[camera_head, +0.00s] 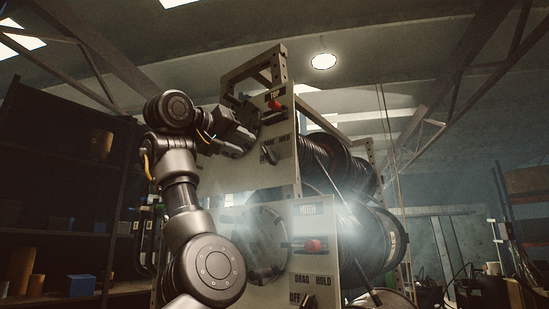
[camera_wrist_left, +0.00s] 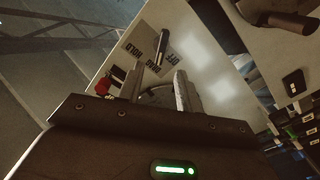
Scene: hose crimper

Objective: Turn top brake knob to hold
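The top brake knob (camera_head: 268,154) is a dark lever on the pale upper panel (camera_head: 286,172), under the TOP label and beside the DRAG and HOLD lettering. It also shows in the left wrist view (camera_wrist_left: 161,48), just beyond my fingertips, with OFF, DRAG and HOLD printed around it. I cannot tell for sure which mark it points to. My left gripper (camera_head: 243,141) is in front of the upper panel, left of the knob. In the left wrist view its two fingers (camera_wrist_left: 158,77) are apart with nothing held between them. My right gripper is not in view.
A red knob (camera_head: 274,105) sits above the brake knob on the upper panel. The lower panel has another red knob (camera_head: 312,246) and its own brake knob (camera_head: 306,300). Black hose reels (camera_head: 372,235) stand behind on the right. Dark shelves (camera_head: 60,165) are at the left.

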